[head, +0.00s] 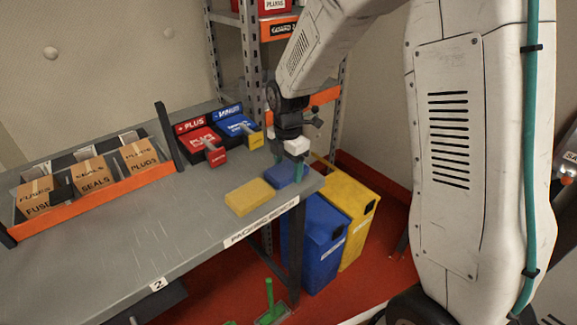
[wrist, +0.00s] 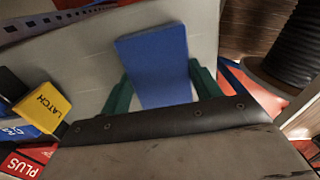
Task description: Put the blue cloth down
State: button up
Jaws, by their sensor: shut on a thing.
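The blue cloth (head: 286,174) is a folded block near the right front corner of the grey table (head: 120,240). My gripper (head: 291,168) is above that corner, pointing down, shut on the cloth. In the wrist view the blue cloth (wrist: 158,66) sits between the two green fingers of my gripper (wrist: 160,90). The cloth is at or just above the tabletop; I cannot tell whether it touches. The fingers hide part of its sides.
A yellow cloth (head: 249,196) lies left of the blue one. Red PLUS (head: 203,146) and blue MINUS (head: 236,127) units stand behind. An orange-fronted tray (head: 95,203) of boxes is at left. Blue (head: 312,240) and yellow (head: 352,205) bins stand beyond the table's right edge.

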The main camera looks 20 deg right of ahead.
aim_at(288, 168)
jog(key=shift+f, duration=0.1)
jog(key=shift+s+f, duration=0.15)
jog(key=shift+f, duration=0.2)
jog(key=o, duration=1)
jog(key=shift+f, duration=0.25)
jog(key=shift+o, duration=0.2)
jog(key=shift+r, duration=0.1)
notch_tip(288, 168, up, 13)
jog(key=s+d+r+m, duration=0.1)
jog(key=s+r+m, duration=0.5)
jog(key=s, duration=0.2)
jog(key=s+d+m+t, duration=0.1)
jog(key=s+d+m, duration=0.1)
jog(key=s+m, duration=1.3)
jog(key=s, duration=0.6)
jog(key=shift+s+r+m, duration=0.3)
jog(key=shift+s+r, duration=0.1)
